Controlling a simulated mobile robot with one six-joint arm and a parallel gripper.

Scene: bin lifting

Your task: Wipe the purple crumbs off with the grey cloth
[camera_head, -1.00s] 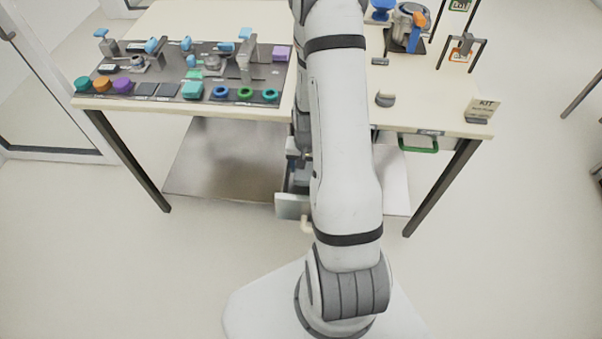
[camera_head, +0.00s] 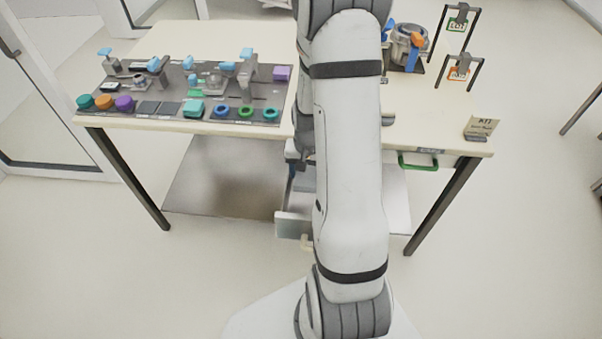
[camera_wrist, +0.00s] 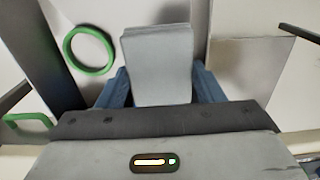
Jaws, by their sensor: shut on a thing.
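The grey cloth (camera_wrist: 160,58) shows in the wrist view as a folded, pale grey block standing out between the blue fingers. My gripper (camera_wrist: 160,88) is shut on it, one finger at each side. I see no purple crumbs in either view.
The table (camera_head: 225,128) carries a dark board (camera_head: 215,88) with coloured parts at left. A green ring (camera_wrist: 90,50) is left of the cloth.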

